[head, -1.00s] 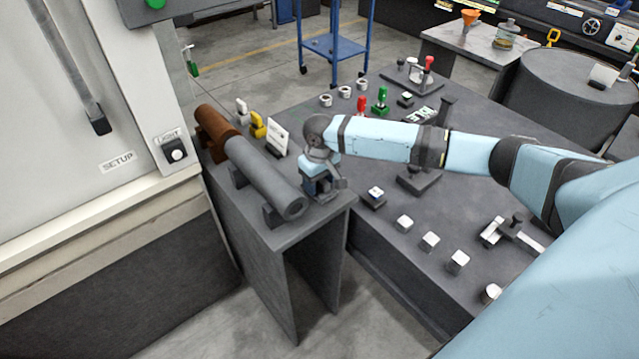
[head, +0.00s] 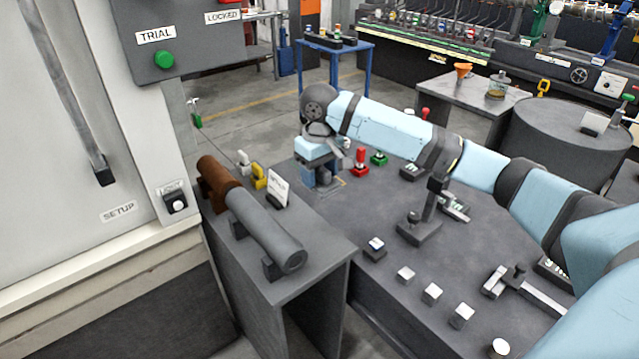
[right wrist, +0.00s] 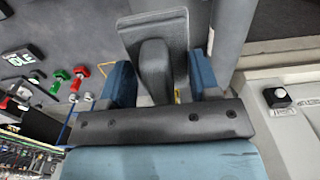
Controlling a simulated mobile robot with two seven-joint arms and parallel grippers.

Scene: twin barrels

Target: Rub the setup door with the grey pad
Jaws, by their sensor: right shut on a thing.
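The grey pad (right wrist: 153,35) is a flat grey plate with a darker raised grip on it, seen in the right wrist view. My right gripper (right wrist: 162,78) has its blue fingers shut on that grip, one on each side. In the head view my right gripper (head: 323,176) points down over the dark table, right of the two barrels, and mostly hides the pad. The setup door (head: 45,130) is the pale panel at the left of the head view, with a dark upright handle and a SETUP label. The gripper is well apart from it. My left gripper is not in view.
A brown barrel (head: 217,180) and a grey barrel (head: 265,232) lie end to end between gripper and door. A white card (head: 278,188) and a yellow piece (head: 259,177) stand beside them. A light switch (head: 175,202) sits on the frame. Several small blocks are on the table.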

